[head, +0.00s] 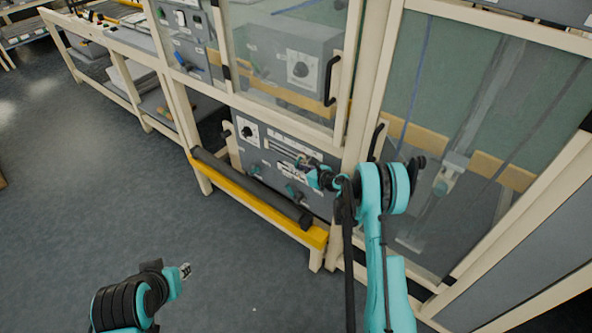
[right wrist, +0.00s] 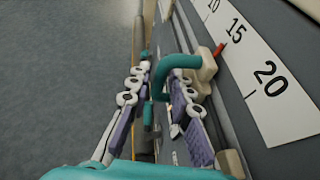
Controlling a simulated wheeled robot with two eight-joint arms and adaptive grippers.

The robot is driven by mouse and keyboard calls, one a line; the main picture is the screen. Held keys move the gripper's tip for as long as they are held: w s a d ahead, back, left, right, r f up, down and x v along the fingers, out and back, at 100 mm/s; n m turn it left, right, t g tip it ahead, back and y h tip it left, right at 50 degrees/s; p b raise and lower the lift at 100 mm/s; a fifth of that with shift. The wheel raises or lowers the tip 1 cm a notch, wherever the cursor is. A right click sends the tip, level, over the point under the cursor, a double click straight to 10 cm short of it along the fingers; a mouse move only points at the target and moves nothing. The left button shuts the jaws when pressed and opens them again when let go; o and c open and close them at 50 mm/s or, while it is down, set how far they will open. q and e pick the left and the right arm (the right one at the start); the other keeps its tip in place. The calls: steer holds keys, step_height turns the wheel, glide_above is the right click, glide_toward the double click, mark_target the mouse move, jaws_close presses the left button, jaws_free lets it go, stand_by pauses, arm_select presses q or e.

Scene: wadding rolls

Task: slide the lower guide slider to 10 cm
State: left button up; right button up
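The slider (right wrist: 206,65) has a teal bent handle (right wrist: 180,62) and a red pointer (right wrist: 219,49) close to the 15 mark of a white scale (right wrist: 262,85). The scale shows 10, 15 and 20 in the right wrist view. My right gripper (right wrist: 158,82) has its fingers spread, with the handle between or against them near the right finger; contact is unclear. In the head view my right gripper (head: 306,163) is at the grey control panel (head: 255,158), covering part of it. My left gripper (head: 185,271) is low over the floor, far from the panel; its fingers are too small to judge.
A dark roller (head: 245,185) and a yellow beam (head: 262,207) run along the machine's front below the panel. A cream frame post (head: 350,140) and glazed doors (head: 285,60) stand around the panel. The floor (head: 110,210) at left is free.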

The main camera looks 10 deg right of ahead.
steer(key=shift+w+a+f, duration=0.15)
steer(key=shift+w+a, duration=0.1)
steer(key=shift+w, duration=0.15)
jaws_close()
steer(key=w+a, duration=0.1)
steer(key=w, duration=0.1)
steer(key=w+a, duration=0.2)
steer(key=shift+a+b, duration=0.1)
steer(key=shift+b, duration=0.3)
jaws_free()
steer(key=shift+s, duration=0.1)
steer(key=v, duration=1.2)
steer(key=shift+f, duration=0.1)
